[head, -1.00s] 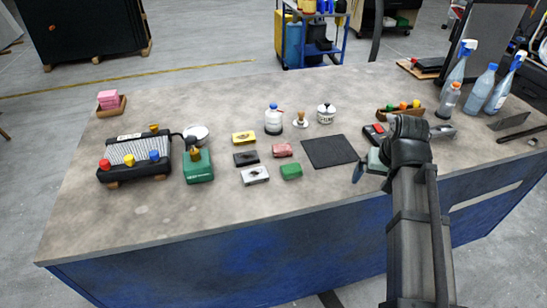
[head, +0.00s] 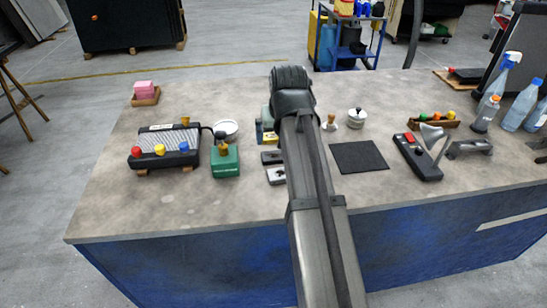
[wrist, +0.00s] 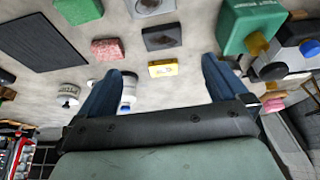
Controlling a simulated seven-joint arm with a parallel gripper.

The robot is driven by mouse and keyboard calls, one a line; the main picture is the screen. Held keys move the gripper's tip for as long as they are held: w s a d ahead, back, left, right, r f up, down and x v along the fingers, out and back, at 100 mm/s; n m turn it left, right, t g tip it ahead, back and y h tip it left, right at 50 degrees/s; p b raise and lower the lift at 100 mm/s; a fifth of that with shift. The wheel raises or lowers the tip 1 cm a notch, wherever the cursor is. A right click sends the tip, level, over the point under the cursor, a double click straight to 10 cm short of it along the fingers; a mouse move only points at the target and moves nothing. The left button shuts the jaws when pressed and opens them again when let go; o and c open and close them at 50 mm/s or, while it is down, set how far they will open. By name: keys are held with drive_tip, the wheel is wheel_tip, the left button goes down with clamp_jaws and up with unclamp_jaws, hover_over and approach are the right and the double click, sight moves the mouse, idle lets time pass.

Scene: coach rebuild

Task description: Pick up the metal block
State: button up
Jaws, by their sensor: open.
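A silver-grey block with a dark oval mark (head: 277,175), which looks like the metal block, lies on the table, its right part hidden behind my arm in the head view. It also shows at the top edge of the wrist view (wrist: 150,6). A darker grey block (wrist: 161,37) lies beside it, between it and a yellow block (wrist: 163,69). My gripper (wrist: 161,65) is open and empty, its blue fingers wide apart. In the wrist view the yellow block appears between the fingertips and the silver-grey block lies beyond them. In the head view my arm hides the fingers.
A green block (wrist: 79,10) and a red block (wrist: 106,48) lie near the blocks. A green box with a knob (head: 225,161) stands to the left, and a flat black mat (head: 359,157) lies to the right. The front left tabletop is clear.

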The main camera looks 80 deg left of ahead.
approach(273, 155)
drive_tip(key=f, duration=0.3)
drive_tip(key=shift+w+a, duration=0.15)
drive_tip(key=shift+w, duration=0.1)
drive_tip(key=shift+s+a+f, duration=0.1)
drive_tip(key=shift+a+f, duration=0.35)
drive_tip(key=shift+f, duration=0.15)
drive_tip(key=shift+x, duration=1.95)
drive_tip(key=shift+s+a+r, duration=0.1)
drive_tip(key=shift+a, duration=0.05)
drive_tip(key=shift+c, duration=0.3)
drive_tip(key=c, duration=1.2)
